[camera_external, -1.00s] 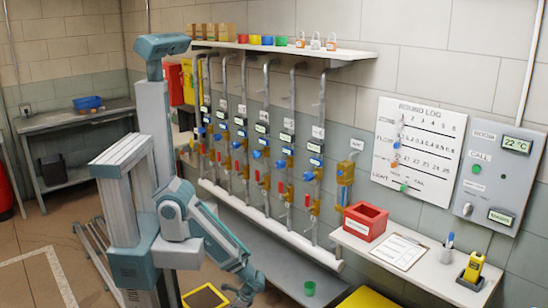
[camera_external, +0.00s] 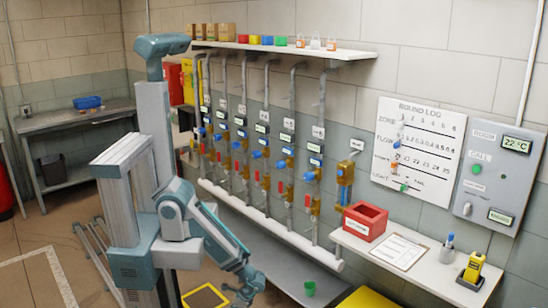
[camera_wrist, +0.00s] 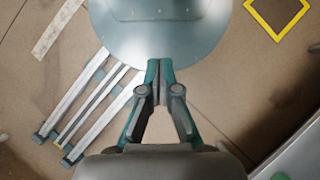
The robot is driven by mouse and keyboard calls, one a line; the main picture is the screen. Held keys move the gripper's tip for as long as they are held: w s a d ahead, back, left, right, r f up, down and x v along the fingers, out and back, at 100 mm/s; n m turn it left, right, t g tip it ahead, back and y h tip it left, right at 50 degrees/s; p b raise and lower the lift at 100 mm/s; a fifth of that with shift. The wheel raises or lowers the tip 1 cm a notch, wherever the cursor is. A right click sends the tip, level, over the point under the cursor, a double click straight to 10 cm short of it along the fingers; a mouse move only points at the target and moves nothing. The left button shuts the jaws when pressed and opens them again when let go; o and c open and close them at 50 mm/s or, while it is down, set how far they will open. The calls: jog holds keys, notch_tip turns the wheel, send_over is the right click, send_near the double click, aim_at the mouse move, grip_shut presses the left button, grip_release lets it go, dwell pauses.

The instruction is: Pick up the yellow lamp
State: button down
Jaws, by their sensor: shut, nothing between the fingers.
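A small yellow lamp (camera_external: 474,265) stands upright in a dark holder on the white shelf at the lower right in the external view. My gripper (camera_external: 243,292) is low at the bottom centre of that view, well to the left of the lamp and far from it. In the wrist view my gripper (camera_wrist: 160,65) points down toward the floor, its fingertips together with nothing between them. The lamp does not show in the wrist view.
The white shelf (camera_external: 431,270) also bears a red box (camera_external: 365,222), a clipboard (camera_external: 396,250) and a pen cup (camera_external: 447,254). Valve pipes line the wall behind my arm. A green cup (camera_external: 309,288) and a yellow-edged square (camera_external: 205,298) are low, near my gripper.

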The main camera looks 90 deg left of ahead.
jog(key=c, duration=1.9)
grip_release()
jog(key=o, duration=1.3)
jog(key=shift+o, duration=0.2)
